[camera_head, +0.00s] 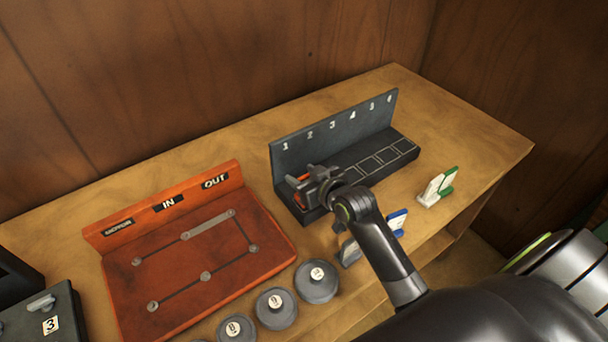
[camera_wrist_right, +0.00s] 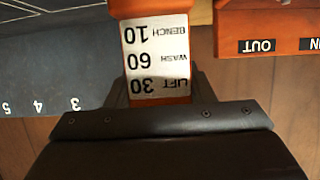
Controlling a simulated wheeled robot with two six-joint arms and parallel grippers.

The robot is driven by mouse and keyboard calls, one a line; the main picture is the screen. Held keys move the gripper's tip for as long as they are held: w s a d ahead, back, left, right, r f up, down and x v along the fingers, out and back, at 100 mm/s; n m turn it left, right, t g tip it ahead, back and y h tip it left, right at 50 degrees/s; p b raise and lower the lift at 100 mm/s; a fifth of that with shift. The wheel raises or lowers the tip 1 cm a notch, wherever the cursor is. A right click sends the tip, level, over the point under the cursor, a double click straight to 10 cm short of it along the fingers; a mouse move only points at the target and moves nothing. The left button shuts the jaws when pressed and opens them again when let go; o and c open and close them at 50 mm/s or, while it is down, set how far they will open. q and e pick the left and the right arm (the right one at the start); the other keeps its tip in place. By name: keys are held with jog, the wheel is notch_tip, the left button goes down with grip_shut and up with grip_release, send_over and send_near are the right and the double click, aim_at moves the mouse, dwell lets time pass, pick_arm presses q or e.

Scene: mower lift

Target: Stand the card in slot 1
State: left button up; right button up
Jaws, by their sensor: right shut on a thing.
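The card (camera_wrist_right: 157,55) is orange with a white label reading LIFT 30, WASH 60, BENCH 10, upside down in the right wrist view. My right gripper (camera_head: 308,184) is shut on it, and only a bit of orange (camera_head: 303,177) shows between the dark fingers in the head view. The dark rack (camera_head: 335,135) has a back panel numbered 1 to 6 and white-outlined slots on its base. The gripper and card are over the rack's left end, below numbers 1 and 2. The gripper hides slot 1 and the card's lower edge, so I cannot tell whether it touches the base. My left gripper is out of view.
A red board (camera_head: 190,292) marked MOTOR, IN and OUT lies left of the rack. Several round grey discs (camera_head: 316,282) line the front edge. Green (camera_head: 447,182) and blue (camera_head: 397,221) pieces with pale parts stand to the right. Bare tabletop (camera_head: 470,140) is clear at far right.

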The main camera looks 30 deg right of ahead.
jog(key=shift+f, duration=0.45)
jog(key=o, duration=1.3)
jog(key=shift+r, duration=0.1)
